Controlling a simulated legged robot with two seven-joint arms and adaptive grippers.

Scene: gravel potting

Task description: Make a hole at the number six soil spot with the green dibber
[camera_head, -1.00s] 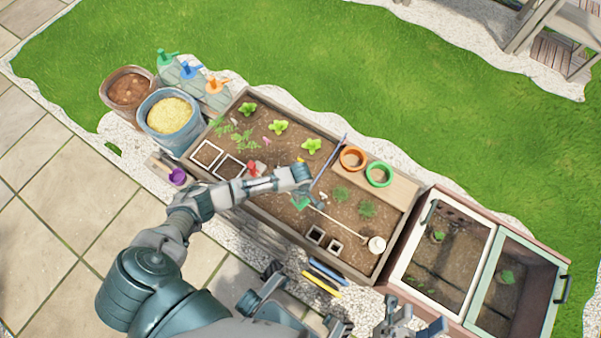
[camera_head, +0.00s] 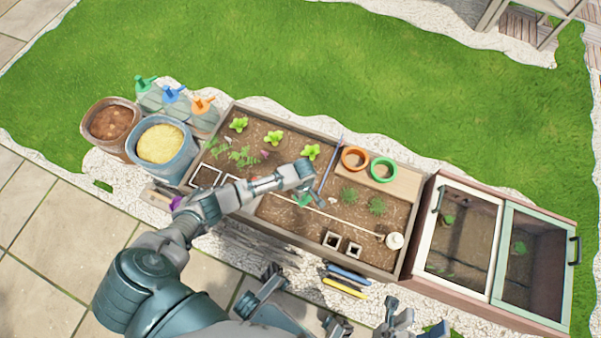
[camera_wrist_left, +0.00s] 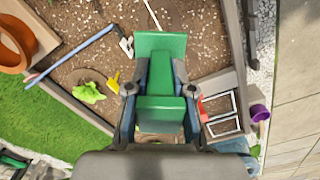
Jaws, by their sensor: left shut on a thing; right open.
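My left gripper (camera_head: 304,178) is shut on the green dibber (camera_head: 304,200) above the middle of the wooden soil bed (camera_head: 300,238). In the left wrist view the dibber's green handle (camera_wrist_left: 160,85) sits between the two fingers, and its tip is hidden. I cannot tell if the tip touches the soil. No number six is legible, so I cannot pick out that soil spot. My right gripper (camera_head: 398,316) is open and empty in front of the bed at the bottom edge.
Lettuces (camera_head: 274,138) stand along the bed's far side. A blue-handled tool (camera_head: 331,160) and a long pale stick (camera_head: 345,222) lie close to the dibber. Square pots (camera_head: 332,240) and a white cup (camera_head: 394,241) are at the right. A cold frame (camera_head: 465,240) stands further right.

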